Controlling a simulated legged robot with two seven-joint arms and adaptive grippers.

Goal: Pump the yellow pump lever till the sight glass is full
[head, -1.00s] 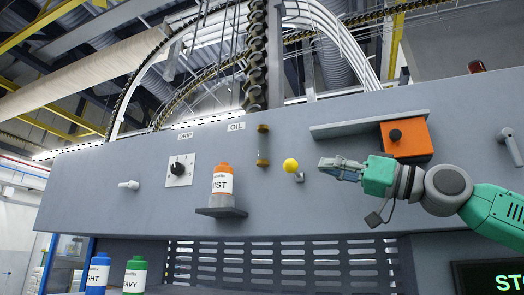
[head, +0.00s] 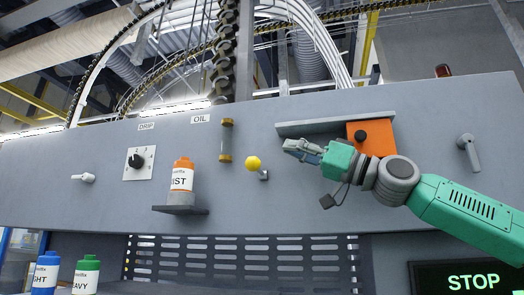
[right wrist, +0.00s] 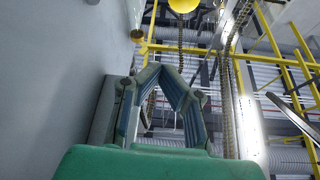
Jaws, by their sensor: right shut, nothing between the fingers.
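The yellow pump lever's round knob (head: 253,163) sits on a short grey stub on the grey panel. The sight glass (head: 226,140) is a small upright tube with brass-coloured ends under the OIL label; its level is too small to tell. My right gripper (head: 290,147) is shut and empty, right of the knob and slightly higher, with a gap between them. In the right wrist view, the fingers (right wrist: 163,72) close toward each other and the yellow knob (right wrist: 183,5) shows at the top edge, beyond the tips. My left gripper is not in view.
A grey ledge (head: 305,128) and an orange box (head: 378,148) are just above and behind my right gripper. An orange bottle (head: 181,178) stands on a small shelf to the left, near a dial (head: 135,161).

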